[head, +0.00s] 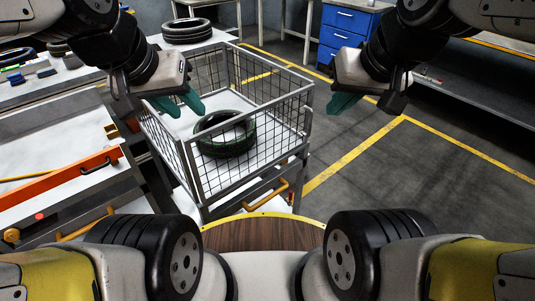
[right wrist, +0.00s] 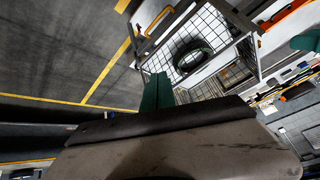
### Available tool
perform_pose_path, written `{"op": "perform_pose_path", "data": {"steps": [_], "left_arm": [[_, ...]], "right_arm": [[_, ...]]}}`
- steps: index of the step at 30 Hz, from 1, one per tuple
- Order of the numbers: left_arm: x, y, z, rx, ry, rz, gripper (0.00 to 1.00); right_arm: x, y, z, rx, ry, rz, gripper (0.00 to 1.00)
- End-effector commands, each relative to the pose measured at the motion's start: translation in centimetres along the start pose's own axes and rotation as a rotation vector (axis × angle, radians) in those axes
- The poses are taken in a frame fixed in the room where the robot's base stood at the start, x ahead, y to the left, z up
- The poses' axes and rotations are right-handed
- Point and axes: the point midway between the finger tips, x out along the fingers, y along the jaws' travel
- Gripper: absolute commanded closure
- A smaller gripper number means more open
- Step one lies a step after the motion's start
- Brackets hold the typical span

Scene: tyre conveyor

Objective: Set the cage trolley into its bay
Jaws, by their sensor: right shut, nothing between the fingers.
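The cage trolley (head: 205,178) stands in front of me, a grey frame with wire mesh sides, a white floor and a yellow handle (head: 279,191) on its near side. A dark tyre (head: 226,140) lies inside it. The trolley also shows in the right wrist view (right wrist: 225,36). Yellow floor lines (head: 440,140) mark out areas to its right; which is its bay I cannot tell. My left gripper (head: 178,106) is above the trolley's left side; its jaw state is unclear. My right gripper (head: 346,104) is shut and empty, right of the trolley and apart from it.
A worktop with an orange bar (head: 60,190) is close on the trolley's left. A blue drawer cabinet (head: 346,28) is at the back. A dark bench (head: 470,85) is at right. The grey floor on the right is clear.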

Motion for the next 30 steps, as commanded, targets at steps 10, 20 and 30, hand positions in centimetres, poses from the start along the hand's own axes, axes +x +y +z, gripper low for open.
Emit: {"op": "perform_pose_path", "data": {"steps": [10,20,30], "left_arm": [[0.0,0.0,0.0,0.000,0.000,0.000,0.64],[0.0,0.0,0.0,0.000,0.000,0.000,0.64],[0.0,0.0,0.0,0.000,0.000,0.000,0.64]], "right_arm": [[0.1,0.0,-0.1,0.002,-0.001,-0.001,0.86],[6.5,-1.1,-4.8,0.160,-0.083,-0.041,0.59],[21.0,-1.9,-8.7,0.449,-0.197,-0.034,0.59]]}}
